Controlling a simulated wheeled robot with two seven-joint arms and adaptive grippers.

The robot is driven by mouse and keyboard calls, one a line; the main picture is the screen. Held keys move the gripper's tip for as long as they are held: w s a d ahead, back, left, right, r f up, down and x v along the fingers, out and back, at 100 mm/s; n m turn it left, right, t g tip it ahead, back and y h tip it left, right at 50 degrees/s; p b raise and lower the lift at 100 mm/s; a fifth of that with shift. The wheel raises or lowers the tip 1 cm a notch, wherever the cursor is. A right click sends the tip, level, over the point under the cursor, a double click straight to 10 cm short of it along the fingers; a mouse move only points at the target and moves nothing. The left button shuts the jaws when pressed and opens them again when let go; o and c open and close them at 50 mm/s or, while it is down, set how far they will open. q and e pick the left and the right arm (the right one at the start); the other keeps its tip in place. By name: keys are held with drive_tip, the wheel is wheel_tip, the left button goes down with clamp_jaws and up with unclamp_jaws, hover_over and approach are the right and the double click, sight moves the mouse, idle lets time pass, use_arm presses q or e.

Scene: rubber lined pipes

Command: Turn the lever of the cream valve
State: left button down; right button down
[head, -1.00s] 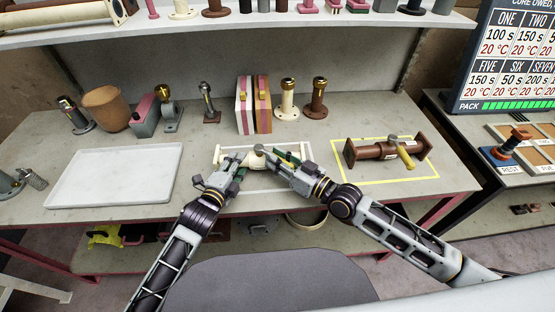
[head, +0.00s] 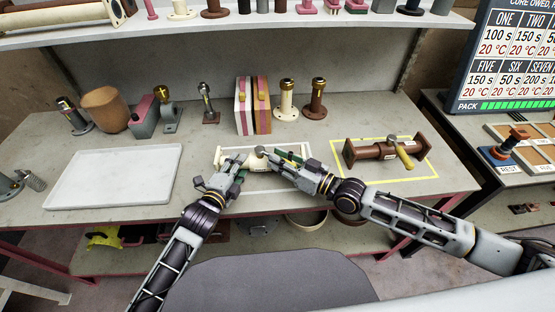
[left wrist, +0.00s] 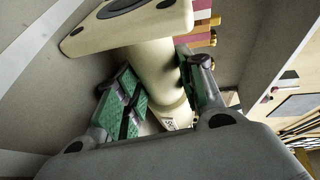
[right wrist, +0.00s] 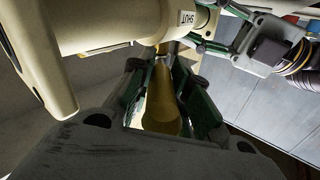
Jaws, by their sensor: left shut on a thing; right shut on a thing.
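The cream valve (head: 254,163) lies inside a white-outlined area of the bench in the head view, partly hidden by my grippers. My left gripper (head: 226,174) is shut on the cream valve's pipe; in the left wrist view its green pads lie on both sides of the cream pipe (left wrist: 158,75). My right gripper (head: 287,161) is shut on the yellow lever (right wrist: 160,105), which lies between its green pads in the right wrist view. A "SHUT" label (right wrist: 187,18) shows on the valve body. The lever is mostly hidden in the head view.
A brown valve (head: 378,151) with a yellow lever lies in a yellow outline to the right. An empty white tray (head: 115,178) lies at left. A brown pot (head: 104,108), striped blocks (head: 262,105) and several upright fittings stand behind. A screen (head: 507,60) stands right.

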drive_tip(key=shift+w+d, duration=0.3)
drive_tip(key=shift+d, duration=0.05)
drive_tip(key=c, duration=1.3)
unclamp_jaws()
drive_tip(key=shift+f, duration=0.1)
drive_tip(key=shift+a, duration=0.1)
drive_tip(key=shift+r, duration=5)
